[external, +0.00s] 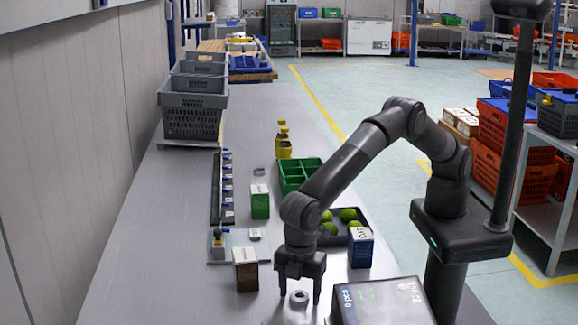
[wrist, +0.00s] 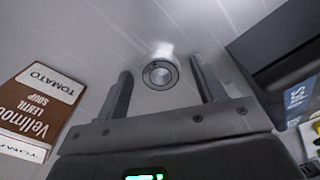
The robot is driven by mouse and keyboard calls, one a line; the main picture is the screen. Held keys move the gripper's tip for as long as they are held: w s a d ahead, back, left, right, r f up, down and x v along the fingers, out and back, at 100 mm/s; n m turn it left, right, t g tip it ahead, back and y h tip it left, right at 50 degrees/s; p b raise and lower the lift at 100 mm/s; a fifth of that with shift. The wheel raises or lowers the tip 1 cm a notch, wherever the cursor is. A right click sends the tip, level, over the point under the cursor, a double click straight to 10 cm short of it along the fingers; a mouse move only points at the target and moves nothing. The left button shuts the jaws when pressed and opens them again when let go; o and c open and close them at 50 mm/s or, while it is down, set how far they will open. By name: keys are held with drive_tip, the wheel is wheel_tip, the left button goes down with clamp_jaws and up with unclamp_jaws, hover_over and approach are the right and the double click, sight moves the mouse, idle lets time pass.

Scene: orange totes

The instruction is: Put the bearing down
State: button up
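The bearing (external: 299,297) is a small grey metal ring on the grey table near its front. In the wrist view the bearing (wrist: 160,74) lies flat between and slightly beyond the fingertips, with clear gaps on both sides. My gripper (external: 299,296) points down over it with its two fingers apart. In the wrist view my gripper (wrist: 160,80) is open and touches nothing that I can see. Whether the fingertips reach the table is hard to tell.
A brown soup carton (external: 246,270) stands left of my gripper; it also shows in the wrist view (wrist: 40,108). A blue-white carton (external: 361,247) stands to the right. A black tray (external: 330,240) with green fruit, a green carton (external: 260,202) and a green bin (external: 297,172) are farther back.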

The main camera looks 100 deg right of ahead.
sight(299, 294)
drive_tip(key=shift+r, duration=0.1)
wheel_tip(299, 294, up, 12)
drive_tip(key=s+d+r+m+t, duration=0.1)
drive_tip(key=s+d+r+m, duration=0.15)
drive_tip(key=d+r, duration=0.5)
drive_tip(key=s+d+r+m+t, duration=0.1)
drive_tip(key=s+d+r, duration=0.25)
drive_tip(key=d, duration=0.75)
drive_tip(key=s+d+r+m, duration=0.2)
drive_tip(key=d+r, duration=0.4)
drive_tip(key=d, duration=0.3)
drive_tip(key=s+d+m+t, duration=0.2)
drive_tip(key=s+d+m, duration=0.1)
drive_tip(key=s+d, duration=0.95)
drive_tip(key=s+d+f+m, duration=0.1)
drive_tip(key=s+d+f, duration=0.2)
drive_tip(key=s, duration=0.3)
drive_tip(key=s+d+f+m+t, duration=0.1)
drive_tip(key=s+d+f+m, duration=0.1)
drive_tip(key=s, duration=0.5)
drive_tip(key=shift+s+d+f+t, duration=0.25)
drive_tip(key=shift+d+f, duration=0.2)
drive_tip(key=shift+f, duration=0.25)
drive_tip(key=shift+m, duration=0.25)
